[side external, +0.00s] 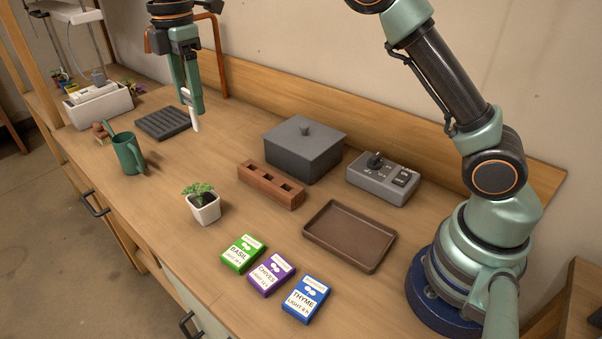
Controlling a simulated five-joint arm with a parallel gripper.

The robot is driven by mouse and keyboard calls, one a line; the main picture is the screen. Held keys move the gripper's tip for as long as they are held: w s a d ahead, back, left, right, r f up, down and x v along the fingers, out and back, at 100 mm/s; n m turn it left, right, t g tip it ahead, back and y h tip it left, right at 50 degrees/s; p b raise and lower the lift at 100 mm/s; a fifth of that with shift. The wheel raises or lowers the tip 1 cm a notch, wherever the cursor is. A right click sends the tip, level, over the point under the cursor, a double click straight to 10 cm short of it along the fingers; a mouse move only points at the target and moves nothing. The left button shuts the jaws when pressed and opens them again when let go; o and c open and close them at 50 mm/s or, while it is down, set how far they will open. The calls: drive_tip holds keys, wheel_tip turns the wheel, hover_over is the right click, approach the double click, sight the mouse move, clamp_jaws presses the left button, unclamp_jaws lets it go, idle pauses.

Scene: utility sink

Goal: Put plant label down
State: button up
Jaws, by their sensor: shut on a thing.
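My gripper (195,108) is shut on the plant label (195,125), a thin white strip. The label hangs point-down below the fingertips, roughly upright. Its upper part is partly hidden by the fingers. In this view the gripper and label appear above the bench, to the right of the dark ribbed tray (163,123). I cannot tell exactly how high the label's lower tip is above the wood.
Three seed packets (270,273), a brown tray (325,229) and a control box (383,181) lie nearer.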

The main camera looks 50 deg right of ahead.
drive_tip(key=shift+a+f, duration=0.15)
drive_tip(key=shift+a, duration=0.3)
wheel_tip(320, 180, down, 20)
drive_tip(key=shift+a+r, duration=0.1)
drive_tip(key=shift+r, duration=0.05)
drive_tip(key=o, duration=1.3)
